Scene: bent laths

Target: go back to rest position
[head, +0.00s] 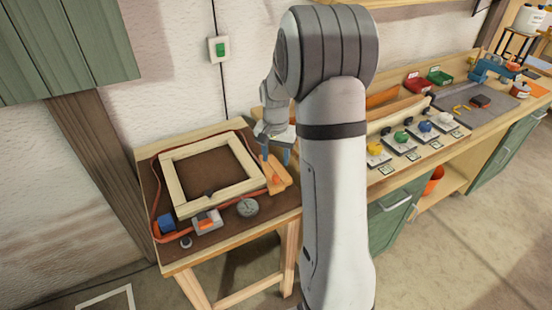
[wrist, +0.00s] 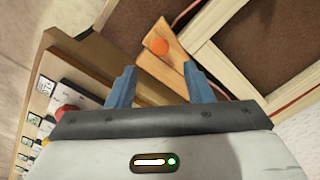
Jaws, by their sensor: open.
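My gripper (head: 276,155) is at the right side of the small work table, above an orange-tan wooden piece (head: 278,178). In the wrist view my gripper (wrist: 158,72) shows two blue fingers spread apart with nothing held between them.
A pale wooden frame (head: 183,194) lies on a brown mat, with an orange strap around it, a blue-and-orange clamp (head: 167,223) and a round grey gauge (head: 247,208). The long bench to the right holds coloured-knob boxes (head: 402,137) and bins.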

